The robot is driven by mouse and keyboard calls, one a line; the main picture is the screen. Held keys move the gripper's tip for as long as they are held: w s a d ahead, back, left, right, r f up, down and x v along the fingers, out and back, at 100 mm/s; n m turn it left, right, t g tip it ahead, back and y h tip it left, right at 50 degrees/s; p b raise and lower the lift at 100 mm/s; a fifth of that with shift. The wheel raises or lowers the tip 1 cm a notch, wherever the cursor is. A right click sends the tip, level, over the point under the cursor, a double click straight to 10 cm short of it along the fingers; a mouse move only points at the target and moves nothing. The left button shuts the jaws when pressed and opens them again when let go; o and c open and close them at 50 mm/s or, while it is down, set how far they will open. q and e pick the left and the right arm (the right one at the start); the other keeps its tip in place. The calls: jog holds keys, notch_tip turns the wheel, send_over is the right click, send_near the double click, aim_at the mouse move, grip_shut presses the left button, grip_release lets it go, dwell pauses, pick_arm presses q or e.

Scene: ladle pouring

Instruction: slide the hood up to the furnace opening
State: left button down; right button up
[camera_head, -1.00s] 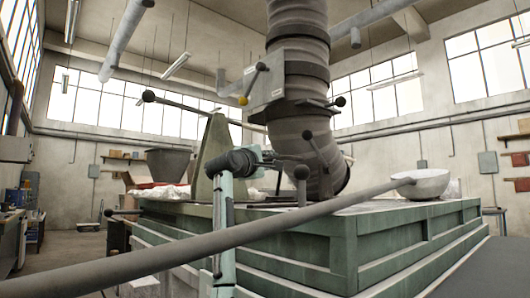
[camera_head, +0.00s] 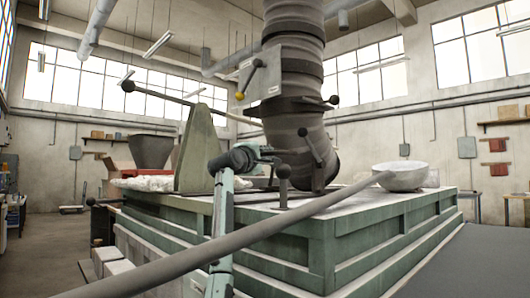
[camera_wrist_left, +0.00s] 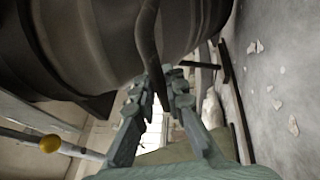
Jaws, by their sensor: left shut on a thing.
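The hood (camera_head: 296,105) is a thick grey ribbed pipe that hangs from above and bends at its lower end over the green furnace (camera_head: 290,250). My left gripper (camera_head: 278,157) is at the near left side of the bend. In the left wrist view it also shows (camera_wrist_left: 164,80), with its fingers closed on a dark curved bar (camera_wrist_left: 149,35), the hood's handle, beside the ribbed pipe (camera_wrist_left: 90,40). The furnace opening cannot be made out in these views. My right gripper is out of view.
A ladle with a pale bowl (camera_head: 402,178) rests at the furnace's right, its long handle crossing the foreground. An upright green wedge (camera_head: 197,150) stands left of the hood. A dark hopper (camera_head: 151,150) is behind it. Open floor (camera_head: 45,255) lies to the left.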

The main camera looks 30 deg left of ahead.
pick_arm(q)
jog(key=shift+w+d, duration=0.1)
jog(key=shift+d, duration=0.05)
jog(key=c, duration=1.6)
grip_release()
jog(key=shift+w, duration=0.1)
jog(key=shift+o, duration=0.2)
jog(key=shift+s, duration=0.2)
jog(key=v, duration=1.1)
jog(key=shift+s, duration=0.35)
jog(key=shift+f, duration=0.15)
